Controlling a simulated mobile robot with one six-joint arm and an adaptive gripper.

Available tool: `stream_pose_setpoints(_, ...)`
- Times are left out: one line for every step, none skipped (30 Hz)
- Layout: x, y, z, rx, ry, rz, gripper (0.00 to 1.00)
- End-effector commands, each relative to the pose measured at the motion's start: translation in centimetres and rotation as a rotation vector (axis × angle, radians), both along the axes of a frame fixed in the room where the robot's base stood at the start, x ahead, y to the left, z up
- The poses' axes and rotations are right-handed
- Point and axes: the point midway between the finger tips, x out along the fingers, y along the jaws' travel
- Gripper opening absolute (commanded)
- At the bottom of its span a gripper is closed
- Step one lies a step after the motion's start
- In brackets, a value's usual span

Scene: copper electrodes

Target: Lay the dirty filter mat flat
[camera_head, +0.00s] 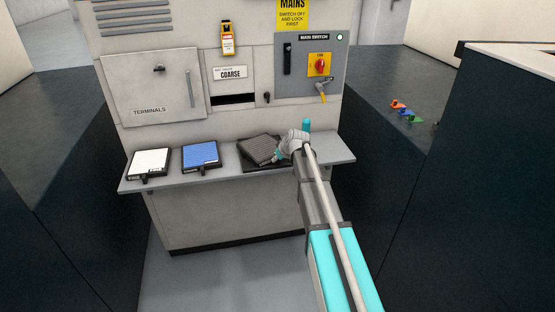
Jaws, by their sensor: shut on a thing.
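The dirty filter mat (257,150) is a grey-brown ribbed square with a dark frame. It is at the right part of the shelf, turned at an angle and seemingly tilted. My gripper (278,157) comes in from the right and is shut on the mat's right edge or handle; the fingertips are small and partly hidden. A dark flat patch (250,168) lies on the shelf under the mat. I cannot tell whether the mat touches it.
The grey shelf (222,178) also bears a white mat (150,161) and a blue mat (200,154), both flat. Above are an open dark slot (233,99) under a COARSE label and the main switch panel (310,60). Coloured padlock-like items (407,112) lie on the right counter.

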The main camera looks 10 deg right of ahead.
Motion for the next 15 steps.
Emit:
stream_pose_setpoints(0.01, 0.00, -0.09, 0.000, -0.001, 0.000, 0.00)
stream_pose_setpoints(0.01, 0.01, -0.13, 0.000, -0.001, 0.000, 0.00)
stream_pose_setpoints(0.01, 0.01, -0.19, 0.000, -0.001, 0.000, 0.00)
stream_pose_setpoints(0.01, 0.00, -0.24, 0.000, -0.001, 0.000, 0.00)
stream_pose_setpoints(0.01, -0.01, -0.29, 0.000, -0.001, 0.000, 0.00)
stream_pose_setpoints(0.01, -0.01, -0.35, 0.000, -0.001, 0.000, 0.00)
stream_pose_setpoints(0.01, -0.01, -0.39, 0.000, -0.001, 0.000, 0.00)
stream_pose_setpoints(0.01, -0.01, -0.43, 0.000, -0.001, 0.000, 0.00)
stream_pose_setpoints(0.01, -0.01, -0.48, 0.000, -0.001, 0.000, 0.00)
stream_pose_setpoints(0.01, -0.01, -0.53, 0.000, -0.001, 0.000, 0.00)
stream_pose_setpoints(0.01, -0.01, -0.57, 0.000, -0.001, 0.000, 0.00)
stream_pose_setpoints(0.01, -0.01, -0.48, 0.000, -0.001, 0.000, 0.26)
stream_pose_setpoints(0.01, -0.01, -0.47, 0.000, 0.000, 0.000, 0.32)
stream_pose_setpoints(0.01, -0.01, -0.47, 0.000, 0.000, 0.000, 0.38)
stream_pose_setpoints(0.01, -0.01, -0.47, 0.000, 0.000, 0.000, 0.45)
